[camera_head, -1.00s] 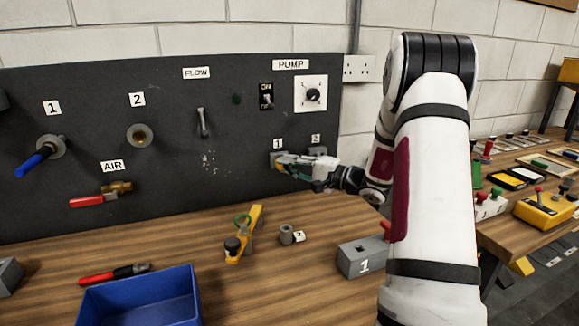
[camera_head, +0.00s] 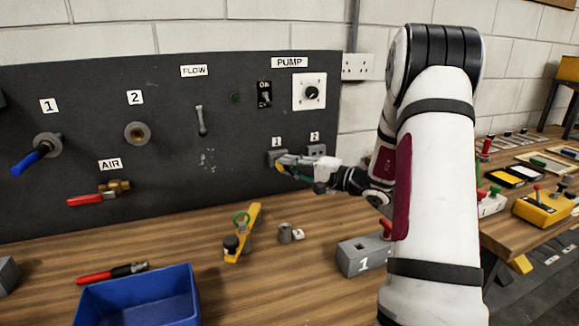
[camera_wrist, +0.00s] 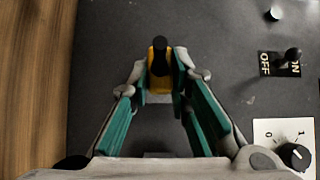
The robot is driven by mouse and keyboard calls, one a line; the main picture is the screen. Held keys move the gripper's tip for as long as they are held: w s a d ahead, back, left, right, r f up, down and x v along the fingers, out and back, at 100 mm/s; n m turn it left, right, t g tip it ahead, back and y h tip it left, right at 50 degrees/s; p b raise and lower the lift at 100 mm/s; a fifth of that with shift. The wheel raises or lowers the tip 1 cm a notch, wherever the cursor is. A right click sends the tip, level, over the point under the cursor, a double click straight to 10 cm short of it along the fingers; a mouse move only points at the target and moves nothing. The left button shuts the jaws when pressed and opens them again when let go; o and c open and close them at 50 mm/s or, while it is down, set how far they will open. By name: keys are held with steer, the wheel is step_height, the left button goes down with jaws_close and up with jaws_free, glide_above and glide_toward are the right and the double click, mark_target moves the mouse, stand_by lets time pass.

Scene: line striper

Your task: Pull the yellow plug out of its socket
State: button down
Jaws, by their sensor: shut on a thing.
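The yellow plug (camera_wrist: 151,68), with a black upper part, sits between my fingertips in the wrist view. In the head view a small bit of yellow (camera_head: 280,167) shows at the tip of my gripper (camera_head: 288,162), just in front of the grey socket (camera_head: 275,156) under label 1 on the dark panel. My gripper (camera_wrist: 160,84) is shut on the plug, with its teal-lined fingers on either side. The fingers hide most of the plug in the head view, so I cannot tell how far it sits in the socket.
A second grey socket (camera_head: 316,150) is close on the right. The PUMP dial (camera_head: 311,93) and ON/OFF switch (camera_head: 265,95) are above. Below, a yellow tool (camera_head: 245,232), a grey block (camera_head: 362,258) marked 1 and a blue bin (camera_head: 140,297) stand on the bench.

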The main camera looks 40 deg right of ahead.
steer(key=shift+s+a, duration=0.2)
steer(key=shift+s, duration=0.55)
steer(key=shift+s+a, duration=0.2)
steer(key=shift+s, duration=0.55)
